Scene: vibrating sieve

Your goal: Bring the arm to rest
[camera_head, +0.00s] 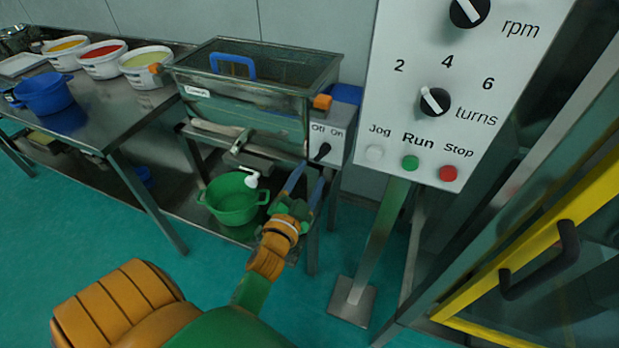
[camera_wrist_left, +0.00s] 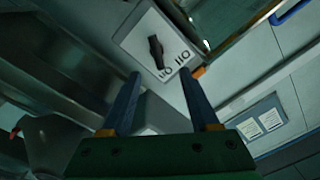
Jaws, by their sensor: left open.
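My left gripper (camera_head: 306,181) reaches out from the bottom of the head view, just below the sieve's Off/On switch box. Its two blue fingers are apart with nothing between them. In the left wrist view the open fingers (camera_wrist_left: 168,100) point toward the switch box, and the black switch knob (camera_wrist_left: 157,52) shows beyond them, apart from them. The switch box (camera_head: 331,135) is on the right end of the metal sieve (camera_head: 250,100), which has a blue handle on top. My right gripper is not in view.
A green pot (camera_head: 232,204) stands under the sieve's spout, left of my gripper. A control panel (camera_head: 395,120) on a post stands to the right, with a yellow-framed door (camera_head: 530,260) beyond. Several tubs and a blue pot (camera_head: 44,93) are on the left table.

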